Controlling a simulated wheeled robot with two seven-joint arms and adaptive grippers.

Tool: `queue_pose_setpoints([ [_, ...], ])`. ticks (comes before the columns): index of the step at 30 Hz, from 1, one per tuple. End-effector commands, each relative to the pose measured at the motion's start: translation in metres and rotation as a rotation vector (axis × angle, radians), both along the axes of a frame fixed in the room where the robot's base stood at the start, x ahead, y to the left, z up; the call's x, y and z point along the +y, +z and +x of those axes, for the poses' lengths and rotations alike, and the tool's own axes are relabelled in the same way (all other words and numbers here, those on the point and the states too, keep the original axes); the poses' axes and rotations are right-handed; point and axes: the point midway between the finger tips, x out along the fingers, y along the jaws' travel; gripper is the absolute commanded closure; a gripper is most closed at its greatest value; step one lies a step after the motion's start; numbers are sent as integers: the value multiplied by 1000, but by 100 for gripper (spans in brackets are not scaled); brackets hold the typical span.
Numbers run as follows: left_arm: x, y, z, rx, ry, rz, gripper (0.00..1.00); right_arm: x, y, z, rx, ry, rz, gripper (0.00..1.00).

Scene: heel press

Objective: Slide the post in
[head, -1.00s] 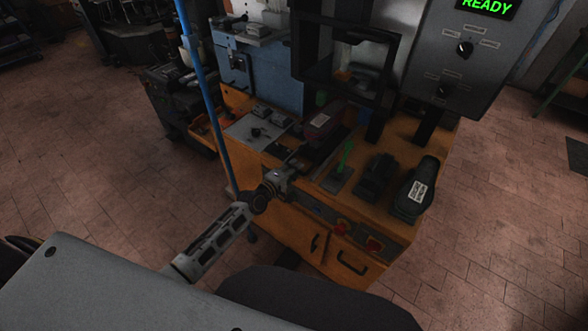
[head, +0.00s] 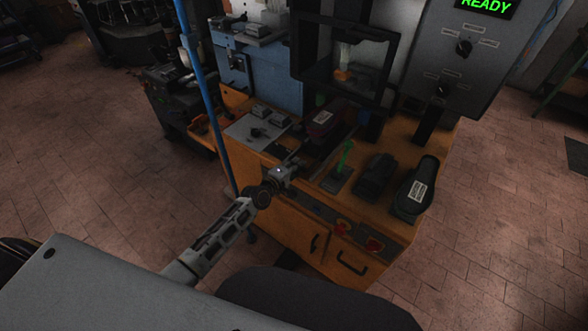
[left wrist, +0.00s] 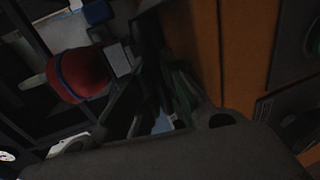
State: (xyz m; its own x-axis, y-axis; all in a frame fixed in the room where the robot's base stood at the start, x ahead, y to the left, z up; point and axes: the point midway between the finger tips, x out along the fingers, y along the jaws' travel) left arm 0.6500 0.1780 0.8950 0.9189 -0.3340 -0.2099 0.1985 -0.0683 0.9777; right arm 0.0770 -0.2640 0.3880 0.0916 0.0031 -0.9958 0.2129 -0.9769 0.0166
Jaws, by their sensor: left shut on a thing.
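My left gripper (head: 290,168) reaches in from the lower left to the front of the orange machine bench. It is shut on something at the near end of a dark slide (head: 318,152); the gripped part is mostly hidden. A dark red rounded piece (head: 322,121) with a pale label sits beyond it, short of the press frame (head: 346,92). The left wrist view shows a red rounded piece (left wrist: 82,74) with a dark blue band just beyond the dark fingers (left wrist: 150,110). I cannot clearly make out the post itself. My right gripper is not in view.
A green lever (head: 345,155) stands right of the slide. A black labelled part (head: 415,190) sits farther right. A control box (head: 465,60) reads READY. A blue upright pole (head: 208,110) stands close left of my arm.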

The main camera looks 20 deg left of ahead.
Motion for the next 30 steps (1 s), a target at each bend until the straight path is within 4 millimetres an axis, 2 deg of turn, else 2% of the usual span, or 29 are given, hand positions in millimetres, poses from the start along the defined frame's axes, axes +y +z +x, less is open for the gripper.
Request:
queue_pose_setpoints([
  [15, -17, -1, 50, -1, 1, 0, 100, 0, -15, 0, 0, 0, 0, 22],
  [29, -20, 1, 57, -1, 1, 1, 100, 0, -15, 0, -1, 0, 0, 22],
  [30, -20, 1, 57, -1, 1, 1, 84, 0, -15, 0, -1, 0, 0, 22],
])
